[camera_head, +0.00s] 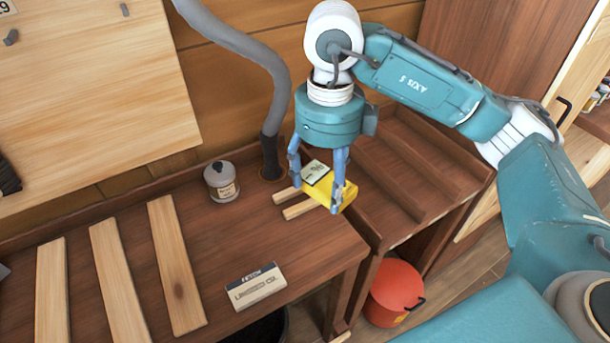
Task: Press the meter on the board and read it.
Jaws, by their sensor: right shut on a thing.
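The meter (325,186) is a yellow body with a pale display face at its upper left; the figures on it are too small to read. My right gripper (318,190) points down and is shut on the meter, with blue fingers on either side of it. The meter is over two short pale wood strips (300,209) near the bench's right end; I cannot tell whether it touches them. Three pale boards (122,280) lie side by side on the left of the bench, apart from the meter. My left gripper is not in view.
A grey lidded jar (221,182) stands near the back of the bench (235,240). A labelled box (256,287) lies near the front edge. A grey hose (277,100) comes down behind the gripper. A red bucket (393,291) stands below, right of the bench.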

